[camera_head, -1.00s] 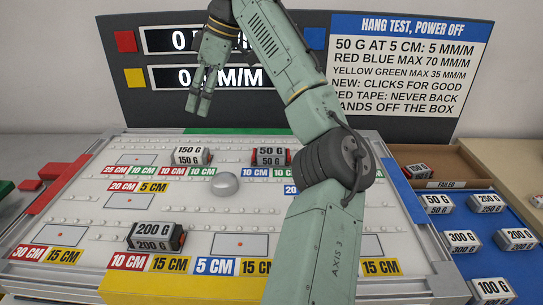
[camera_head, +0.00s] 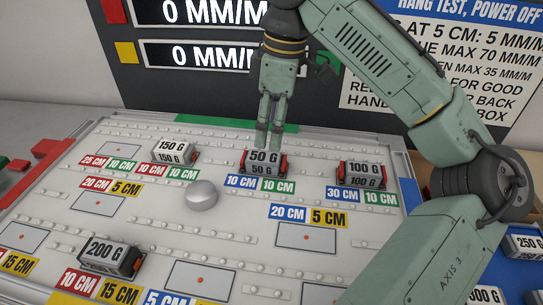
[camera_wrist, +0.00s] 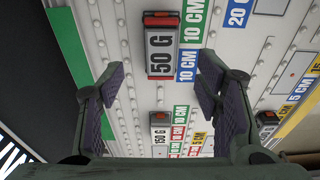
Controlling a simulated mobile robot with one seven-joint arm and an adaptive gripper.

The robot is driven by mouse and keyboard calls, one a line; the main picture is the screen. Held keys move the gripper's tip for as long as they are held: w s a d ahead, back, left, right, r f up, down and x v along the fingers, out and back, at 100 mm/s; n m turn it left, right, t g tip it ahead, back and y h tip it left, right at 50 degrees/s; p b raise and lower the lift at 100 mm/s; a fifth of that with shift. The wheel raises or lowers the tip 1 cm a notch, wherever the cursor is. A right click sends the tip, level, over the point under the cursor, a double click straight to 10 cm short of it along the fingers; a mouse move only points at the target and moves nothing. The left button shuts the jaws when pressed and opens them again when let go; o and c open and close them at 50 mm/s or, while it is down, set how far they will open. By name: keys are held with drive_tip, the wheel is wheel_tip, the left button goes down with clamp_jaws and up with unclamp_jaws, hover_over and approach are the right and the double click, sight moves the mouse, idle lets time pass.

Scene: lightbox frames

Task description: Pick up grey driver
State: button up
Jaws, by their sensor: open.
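No single thing is labelled as the grey driver. Several grey weight-marked blocks sit on the white board (camera_head: 150,224). The 50 G block (camera_head: 263,163) has red ends and stands upright near the back middle. It also shows in the wrist view (camera_wrist: 161,50), where its top face looks grey. My gripper (camera_head: 269,142) is open and empty, pointing down just above and behind the 50 G block, apart from it as far as I can tell. In the wrist view the two fingers (camera_wrist: 160,75) stand wide apart, with the block beyond their tips.
The 150 G block (camera_head: 175,152) is to the left, the 100 G block (camera_head: 362,174) to the right, the 200 G block (camera_head: 110,257) front left. A grey dome (camera_head: 202,195) stands mid-board. Display panel (camera_head: 200,55) rises behind. My forearm crosses the right side.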

sight(265, 157)
drive_tip(key=f, duration=0.2)
drive_tip(key=a+f, duration=0.1)
drive_tip(key=f, duration=0.5)
drive_tip(key=shift+a+f+b, duration=0.15)
drive_tip(key=shift+a+b, duration=0.15)
drive_tip(key=shift+b, duration=0.1)
drive_tip(key=shift+c, duration=0.5)
drive_tip(key=c, duration=1.1)
